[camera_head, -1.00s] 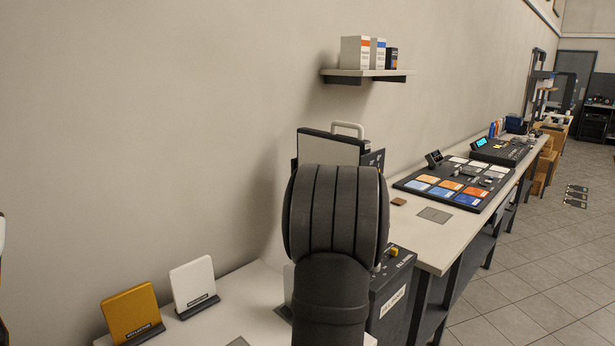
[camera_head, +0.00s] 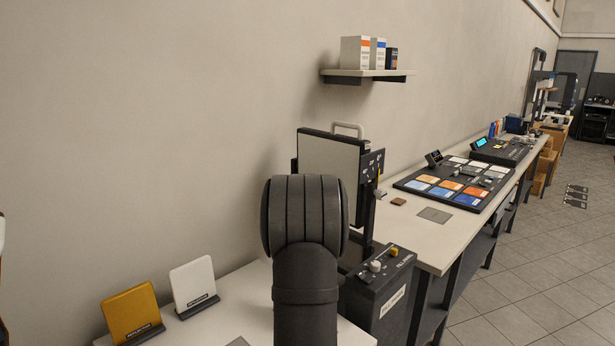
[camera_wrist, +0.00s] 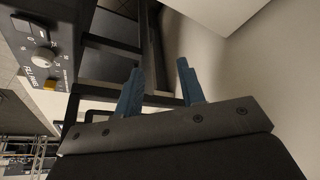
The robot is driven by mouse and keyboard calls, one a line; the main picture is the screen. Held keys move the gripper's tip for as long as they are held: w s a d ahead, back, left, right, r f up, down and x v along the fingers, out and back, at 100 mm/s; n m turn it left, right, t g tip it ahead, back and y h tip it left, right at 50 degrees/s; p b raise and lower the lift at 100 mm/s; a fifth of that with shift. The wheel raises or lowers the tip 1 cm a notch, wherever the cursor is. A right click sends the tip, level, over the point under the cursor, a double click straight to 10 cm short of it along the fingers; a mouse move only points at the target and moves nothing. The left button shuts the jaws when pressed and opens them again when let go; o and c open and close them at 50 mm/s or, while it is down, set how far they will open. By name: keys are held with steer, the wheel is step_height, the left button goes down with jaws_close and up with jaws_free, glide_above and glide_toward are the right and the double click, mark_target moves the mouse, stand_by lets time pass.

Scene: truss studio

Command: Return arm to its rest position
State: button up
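My gripper (camera_wrist: 157,85) shows in the wrist view as two blue fingers, apart, with nothing between them. In the head view my dark arm (camera_head: 305,240) stands in the lower middle and the gripper itself is hidden. Behind the arm is a panel on a stand with a white handle (camera_head: 347,127). Right of the arm is a black control box (camera_head: 383,290) with a white knob and a yellow knob. The box also shows in the wrist view (camera_wrist: 50,45), at the upper left.
A bench (camera_head: 440,240) runs along the wall, bearing a board of coloured tiles (camera_head: 455,183). A yellow plate (camera_head: 131,313) and a white plate (camera_head: 193,285) stand at the lower left. A wall shelf (camera_head: 367,73) holds several boxes.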

steer(key=w+a+m+h, duration=0.2)
steer(key=w+a+m, duration=0.3)
steer(key=a+m, duration=0.1)
steer(key=shift+w+a, duration=0.3)
steer(key=shift+a, duration=0.1)
steer(key=shift+g, duration=0.3)
